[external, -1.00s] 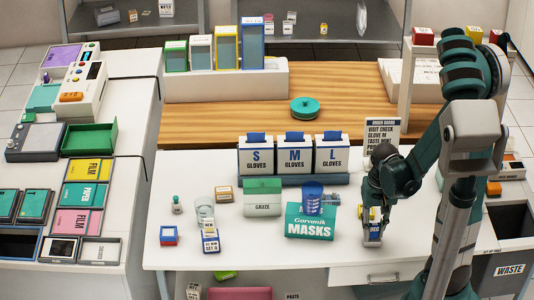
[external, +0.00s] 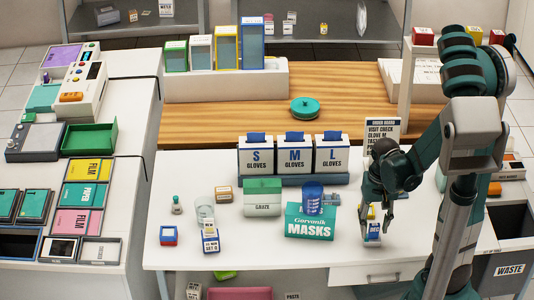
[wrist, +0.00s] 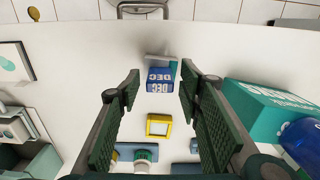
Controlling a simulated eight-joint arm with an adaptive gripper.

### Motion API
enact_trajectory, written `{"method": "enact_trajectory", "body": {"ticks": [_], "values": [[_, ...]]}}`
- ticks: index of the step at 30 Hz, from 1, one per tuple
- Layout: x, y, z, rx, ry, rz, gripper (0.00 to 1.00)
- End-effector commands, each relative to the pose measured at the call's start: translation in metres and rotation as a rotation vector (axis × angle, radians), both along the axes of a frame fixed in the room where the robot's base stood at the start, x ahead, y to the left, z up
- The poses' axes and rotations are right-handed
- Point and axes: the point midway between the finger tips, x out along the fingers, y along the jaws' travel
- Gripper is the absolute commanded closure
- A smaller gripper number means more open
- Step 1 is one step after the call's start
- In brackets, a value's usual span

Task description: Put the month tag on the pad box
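The month tag is a small blue block marked DEC (external: 373,230), near the front right of the white counter. In the wrist view the DEC block (wrist: 160,82) lies just ahead of the fingertips, with a flat grey and teal piece (wrist: 160,59) against its far side. My gripper (external: 379,222) is over this spot. In the wrist view my gripper (wrist: 159,84) is open, with clear gaps between each finger and the block. No box is clearly labelled as the pad box; a green and white gauze box (external: 262,199) stands left of the masks box.
The teal masks box (external: 310,225) stands close left of my gripper, with a blue cylinder (external: 312,199) by it. Glove boxes (external: 294,155) stand behind. The counter's front edge is close.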

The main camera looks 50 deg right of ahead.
Motion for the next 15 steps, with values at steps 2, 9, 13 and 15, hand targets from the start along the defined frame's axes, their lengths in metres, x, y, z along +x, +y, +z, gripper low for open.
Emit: {"method": "enact_trajectory", "body": {"ticks": [2, 9, 13, 15], "values": [[-0.001, 0.000, 0.009, 0.000, 0.000, 0.000, 0.64], [-0.001, 0.000, 0.033, 0.000, 0.000, 0.000, 0.64], [-0.001, 0.000, 0.046, 0.000, 0.000, 0.000, 0.64], [0.000, 0.000, 0.054, 0.000, 0.000, 0.000, 0.64]]}}
